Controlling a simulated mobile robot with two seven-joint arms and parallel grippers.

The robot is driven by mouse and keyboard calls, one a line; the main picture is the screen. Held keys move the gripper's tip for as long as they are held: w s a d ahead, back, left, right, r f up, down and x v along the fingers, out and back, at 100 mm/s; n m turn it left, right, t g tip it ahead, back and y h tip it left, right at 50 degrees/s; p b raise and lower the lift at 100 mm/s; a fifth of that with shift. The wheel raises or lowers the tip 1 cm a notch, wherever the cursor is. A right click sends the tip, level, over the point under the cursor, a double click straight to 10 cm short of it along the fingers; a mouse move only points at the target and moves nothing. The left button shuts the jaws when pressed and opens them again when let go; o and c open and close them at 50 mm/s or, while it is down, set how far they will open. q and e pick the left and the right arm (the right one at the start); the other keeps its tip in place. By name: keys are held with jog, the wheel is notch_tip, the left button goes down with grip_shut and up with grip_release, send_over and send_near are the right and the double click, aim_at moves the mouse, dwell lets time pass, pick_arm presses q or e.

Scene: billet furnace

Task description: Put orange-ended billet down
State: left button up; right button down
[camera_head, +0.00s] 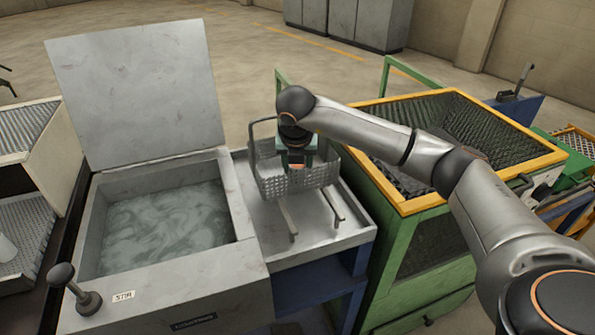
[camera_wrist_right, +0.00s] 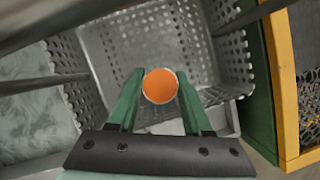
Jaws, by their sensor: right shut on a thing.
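The orange-ended billet shows its round orange end (camera_wrist_right: 160,85) in the right wrist view. My right gripper (camera_wrist_right: 158,98) is shut on it, with one green finger on each side. In the head view my right gripper (camera_head: 297,160) points down at the perforated metal basket (camera_head: 268,186), and the billet cannot be made out there. The basket (camera_wrist_right: 205,45) lies beyond the billet in the wrist view. I cannot tell whether the billet touches the basket. My left gripper is not in view.
An open tank of swirling grey liquid (camera_head: 165,225) stands left of the basket, its lid (camera_head: 135,90) raised. A metal drain shelf (camera_head: 320,235) lies under the basket. A green bin with yellow rim (camera_head: 535,163) and mesh inside stands to the right. A knobbed lever (camera_head: 85,300) stands front left.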

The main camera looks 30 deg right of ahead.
jog(key=c, duration=0.6)
grip_release()
jog(key=v, duration=1.2)
jog(key=shift+r, duration=0.1)
